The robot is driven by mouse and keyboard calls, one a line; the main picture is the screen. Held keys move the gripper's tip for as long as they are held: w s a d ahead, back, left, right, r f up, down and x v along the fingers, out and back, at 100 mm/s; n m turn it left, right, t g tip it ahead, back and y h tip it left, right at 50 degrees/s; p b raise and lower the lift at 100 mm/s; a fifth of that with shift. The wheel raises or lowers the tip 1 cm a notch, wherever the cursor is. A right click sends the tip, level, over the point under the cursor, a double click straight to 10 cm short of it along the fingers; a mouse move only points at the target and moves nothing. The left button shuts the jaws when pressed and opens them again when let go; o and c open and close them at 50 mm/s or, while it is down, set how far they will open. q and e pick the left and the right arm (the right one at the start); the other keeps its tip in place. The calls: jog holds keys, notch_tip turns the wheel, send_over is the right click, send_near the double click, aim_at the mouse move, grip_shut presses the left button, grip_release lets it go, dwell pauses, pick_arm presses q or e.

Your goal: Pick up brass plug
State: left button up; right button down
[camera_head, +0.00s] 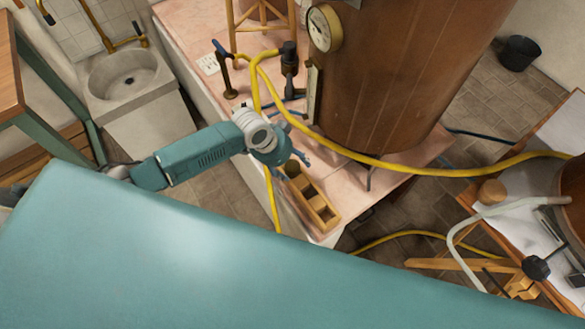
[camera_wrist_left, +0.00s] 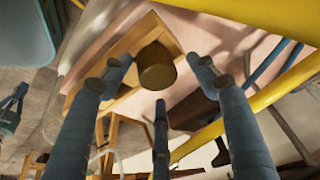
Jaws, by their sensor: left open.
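The brass plug (camera_wrist_left: 156,66) is a dull brown-gold cylinder, seen in the left wrist view near the top middle, at the wooden rack (camera_wrist_left: 118,48). In the head view the plug (camera_head: 292,168) shows small at the rack's far end, close beside my gripper. My left gripper (camera_head: 298,158) is open above that end of the rack. In the left wrist view its dark fingers spread around the plug, with clear gaps on both sides, and none visibly touches it.
The rack (camera_head: 320,208) stands on the pink stone bench's front edge (camera_head: 352,212). A large copper vessel (camera_head: 385,80) rises behind it. A yellow hose (camera_head: 400,171) runs close past the gripper. Valves (camera_head: 289,62) stand at the back. A sink (camera_head: 128,78) is at left.

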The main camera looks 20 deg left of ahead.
aim_at(291, 165)
pick_arm(q)
jog(key=c, duration=1.3)
jog(key=shift+r, duration=0.1)
jog(key=shift+w+r, duration=0.1)
jog(key=shift+r, duration=0.45)
notch_tip(291, 165, up, 19)
jog(key=shift+f, duration=0.1)
